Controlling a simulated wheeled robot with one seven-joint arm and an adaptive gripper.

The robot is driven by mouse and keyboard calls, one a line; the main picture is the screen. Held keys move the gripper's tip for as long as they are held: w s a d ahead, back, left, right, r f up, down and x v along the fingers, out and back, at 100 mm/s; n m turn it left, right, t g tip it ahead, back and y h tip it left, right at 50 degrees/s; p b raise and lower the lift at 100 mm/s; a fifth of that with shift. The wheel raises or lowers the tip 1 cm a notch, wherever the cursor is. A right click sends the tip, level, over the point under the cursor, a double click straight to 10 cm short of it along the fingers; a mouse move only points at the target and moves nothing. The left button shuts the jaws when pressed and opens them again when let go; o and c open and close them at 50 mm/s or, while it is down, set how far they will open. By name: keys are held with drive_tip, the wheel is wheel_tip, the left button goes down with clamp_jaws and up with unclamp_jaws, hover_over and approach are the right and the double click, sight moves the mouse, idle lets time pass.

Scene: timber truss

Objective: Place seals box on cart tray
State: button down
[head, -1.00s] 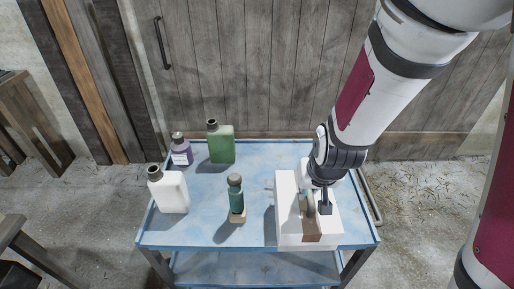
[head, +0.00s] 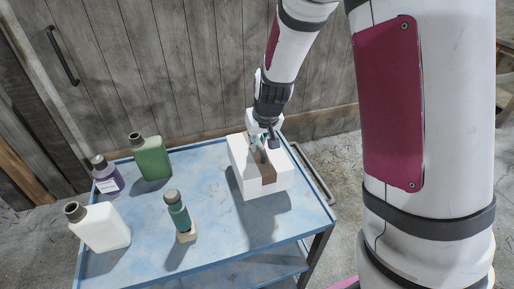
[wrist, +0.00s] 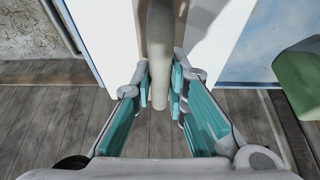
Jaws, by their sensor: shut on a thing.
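The seals box (head: 244,178) is a white block with a brown strip across its top and front. It is at the right part of the blue cart tray (head: 218,225) in the head view. I cannot tell whether its bottom touches the tray or hangs just above it. My gripper (head: 265,143) is over the box, pointing down. In the wrist view, the teal-padded fingers (wrist: 160,88) are closed around a pale round bar (wrist: 160,45) on top of the box, with white box faces on both sides. The box's underside is hidden.
The tray's front right is clear. A plank wall (head: 180,70) stands behind the cart.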

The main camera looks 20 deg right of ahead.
sight(258, 156)
drive_tip(key=shift+w+d, duration=0.1)
drive_tip(key=shift+w, duration=0.15)
drive_tip(key=shift+f, duration=1.8)
drive_tip(key=c, duration=1.6)
unclamp_jaws()
drive_tip(key=shift+f, duration=0.1)
